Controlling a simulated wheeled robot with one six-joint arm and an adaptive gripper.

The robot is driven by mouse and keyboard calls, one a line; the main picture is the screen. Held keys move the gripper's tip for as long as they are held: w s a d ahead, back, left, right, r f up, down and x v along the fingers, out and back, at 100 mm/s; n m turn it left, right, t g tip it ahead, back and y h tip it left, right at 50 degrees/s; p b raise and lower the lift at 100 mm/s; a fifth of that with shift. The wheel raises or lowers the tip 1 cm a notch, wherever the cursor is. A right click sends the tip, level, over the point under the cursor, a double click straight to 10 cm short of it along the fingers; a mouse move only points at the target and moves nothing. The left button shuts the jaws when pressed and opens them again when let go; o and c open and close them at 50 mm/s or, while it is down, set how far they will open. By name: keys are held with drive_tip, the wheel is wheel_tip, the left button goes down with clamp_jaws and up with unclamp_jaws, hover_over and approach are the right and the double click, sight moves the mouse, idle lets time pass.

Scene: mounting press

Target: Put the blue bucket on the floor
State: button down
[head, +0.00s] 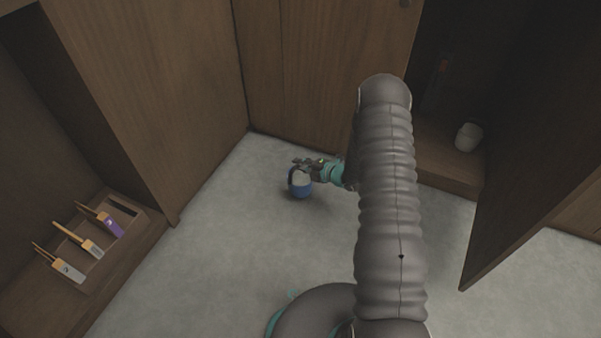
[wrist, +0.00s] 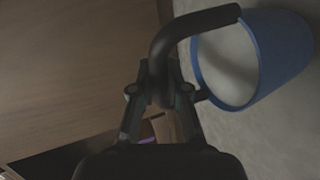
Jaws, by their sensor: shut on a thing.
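The blue bucket (head: 300,188) is at the middle of the head view, low over or on the grey floor in front of the wooden cabinet doors. I cannot tell whether its base touches the floor. In the wrist view the bucket (wrist: 280,58) is at the upper right, with its open mouth and pale inside showing. My gripper (head: 300,166) is at the top of the bucket. In the wrist view my gripper (wrist: 160,88) is shut on the bucket's dark curved handle (wrist: 190,25).
An open wooden compartment on the right holds a white container (head: 468,137). A shelf on the left holds several handled tools, one purple (head: 112,226). An open door (head: 530,170) stands at the right. The floor (head: 235,240) left of my arm is clear.

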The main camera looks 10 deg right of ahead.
sight(300, 172)
drive_tip(key=shift+f, duration=1.95)
drive_tip(key=shift+f+b, duration=0.15)
drive_tip(key=shift+b, duration=0.25)
drive_tip(key=c, duration=1.2)
unclamp_jaws()
